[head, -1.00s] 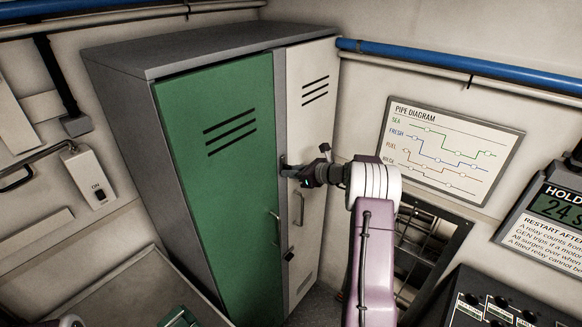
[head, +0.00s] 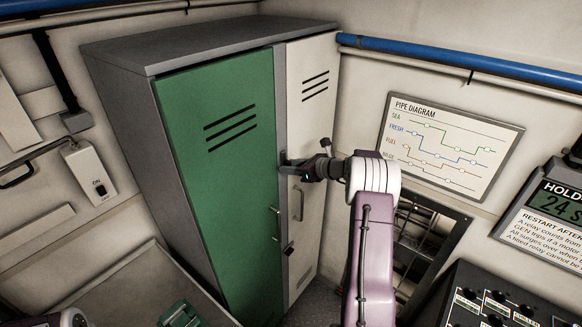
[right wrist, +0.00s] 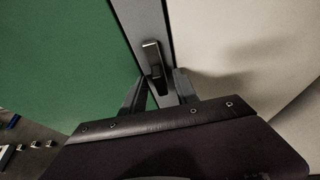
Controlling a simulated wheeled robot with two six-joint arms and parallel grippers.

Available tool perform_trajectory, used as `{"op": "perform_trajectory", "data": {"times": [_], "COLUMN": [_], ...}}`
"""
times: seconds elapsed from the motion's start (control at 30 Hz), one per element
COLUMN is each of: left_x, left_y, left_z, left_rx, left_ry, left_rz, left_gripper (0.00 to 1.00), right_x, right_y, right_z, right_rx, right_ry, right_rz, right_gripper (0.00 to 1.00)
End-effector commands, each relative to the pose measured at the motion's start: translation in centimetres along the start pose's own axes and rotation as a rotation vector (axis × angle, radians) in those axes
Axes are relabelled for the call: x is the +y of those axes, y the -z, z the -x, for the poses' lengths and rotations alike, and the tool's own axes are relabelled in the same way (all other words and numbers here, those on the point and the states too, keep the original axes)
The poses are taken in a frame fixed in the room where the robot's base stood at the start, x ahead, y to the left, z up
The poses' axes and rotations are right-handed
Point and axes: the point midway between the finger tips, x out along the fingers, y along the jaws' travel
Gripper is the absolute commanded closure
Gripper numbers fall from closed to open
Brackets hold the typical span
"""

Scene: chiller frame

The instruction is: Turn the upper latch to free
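The upper latch (head: 283,158) is a small dark handle on the grey post (head: 280,100) between the green door (head: 220,180) and the cream door (head: 312,110). In the right wrist view the latch (right wrist: 152,58) lies roughly along the post. My right gripper (head: 288,166) reaches it from the right. In the right wrist view the right gripper's fingers (right wrist: 160,84) are apart, one on each side of the latch's near end; I cannot tell whether they touch it. A lower latch (head: 288,250) sits further down the post. My left gripper is not visible.
The cream door has a handle (head: 298,203), and the green door has one too (head: 277,224). A pipe diagram board (head: 450,145) hangs on the right wall above a dark grated opening (head: 425,235). A control panel (head: 510,310) stands at lower right.

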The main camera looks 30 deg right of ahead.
Motion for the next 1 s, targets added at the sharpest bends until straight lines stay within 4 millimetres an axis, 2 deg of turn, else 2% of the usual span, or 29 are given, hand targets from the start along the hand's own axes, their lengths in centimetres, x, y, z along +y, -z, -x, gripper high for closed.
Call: {"op": "perform_trajectory", "data": {"times": [0.13, 0.3, 0.5, 1.0], "left_x": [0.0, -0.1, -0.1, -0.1], "left_y": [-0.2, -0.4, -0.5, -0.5], "left_z": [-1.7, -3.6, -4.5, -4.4], "left_rx": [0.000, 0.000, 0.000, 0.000], "left_ry": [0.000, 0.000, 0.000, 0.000], "left_rz": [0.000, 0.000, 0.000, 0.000], "left_gripper": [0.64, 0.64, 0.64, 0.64], "right_x": [-0.2, -0.2, -0.1, 0.0], "right_y": [0.5, 0.4, 0.1, 0.0], "right_z": [1.9, 5.8, 8.6, 9.0], "right_rx": [-0.001, -0.002, -0.001, -0.001], "right_ry": [0.005, 0.006, 0.003, 0.001], "right_rz": [0.001, 0.003, 0.000, 0.000], "right_gripper": [0.64, 0.64, 0.64, 0.64]}}
